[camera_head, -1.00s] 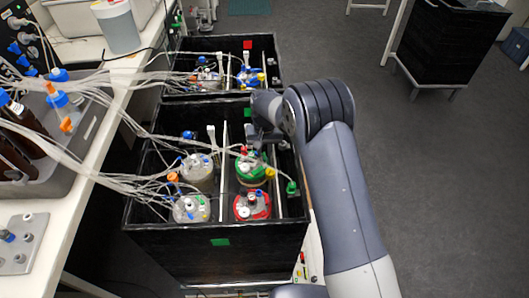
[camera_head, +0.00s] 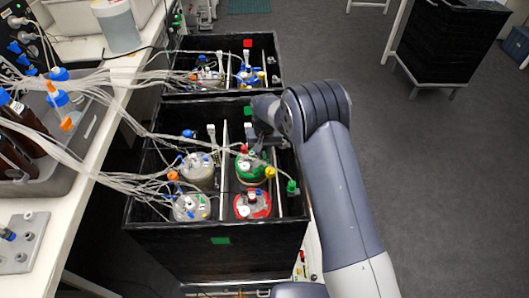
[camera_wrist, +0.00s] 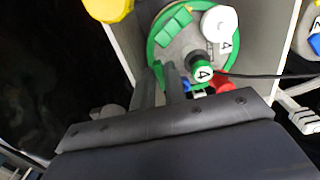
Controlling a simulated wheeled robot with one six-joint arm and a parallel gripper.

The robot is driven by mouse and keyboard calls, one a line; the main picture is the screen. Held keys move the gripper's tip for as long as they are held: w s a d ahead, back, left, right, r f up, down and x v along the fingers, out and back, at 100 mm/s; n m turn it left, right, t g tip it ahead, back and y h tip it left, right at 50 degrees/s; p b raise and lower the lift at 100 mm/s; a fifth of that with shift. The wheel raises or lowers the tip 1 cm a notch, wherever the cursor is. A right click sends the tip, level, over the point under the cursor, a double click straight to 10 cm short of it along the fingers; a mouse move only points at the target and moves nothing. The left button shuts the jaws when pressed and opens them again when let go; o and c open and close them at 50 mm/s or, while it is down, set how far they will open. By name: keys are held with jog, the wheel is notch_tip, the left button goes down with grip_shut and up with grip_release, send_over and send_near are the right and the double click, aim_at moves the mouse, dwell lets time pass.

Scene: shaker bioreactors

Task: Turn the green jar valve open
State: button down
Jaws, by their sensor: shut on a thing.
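The green jar (camera_head: 250,178) stands in the near black box, behind the red-ringed jar. In the wrist view its green-rimmed lid (camera_wrist: 232,62) carries a green block, a white cap marked 4 and a green-and-black cap marked 4. My gripper (camera_wrist: 161,80) reaches over the lid's edge, its two dark fingers close together. A small green piece, apparently the green jar valve (camera_wrist: 158,72), shows between the fingertips, and the gripper is shut on it. The fingers hide most of it, so its angle cannot be told. In the head view my gripper is largely hidden by my arm.
The red-ringed jar (camera_head: 253,206) stands in front, and two more jars stand left beyond a light divider (camera_head: 225,150). Tubes (camera_head: 130,165) run to the bench at left. A yellow cap (camera_wrist: 108,8) is close to my gripper. Floor at right is open.

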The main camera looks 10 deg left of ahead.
jog(key=n+b, duration=0.2)
jog(key=n, duration=0.1)
jog(key=shift+f+n+b, duration=0.1)
jog(key=shift+n+b, duration=0.2)
jog(key=shift+n, duration=0.1)
jog(key=n+b, duration=0.2)
jog(key=n, duration=0.3)
jog(key=shift+w+d, duration=0.1)
jog(key=shift+d, duration=0.05)
jog(key=n+b, duration=0.1)
jog(key=n, duration=0.4)
jog(key=shift+w+n, duration=0.15)
jog(key=shift+n, duration=1.95)
jog(key=c, duration=1.7)
grip_release()
jog(key=shift+c, duration=0.2)
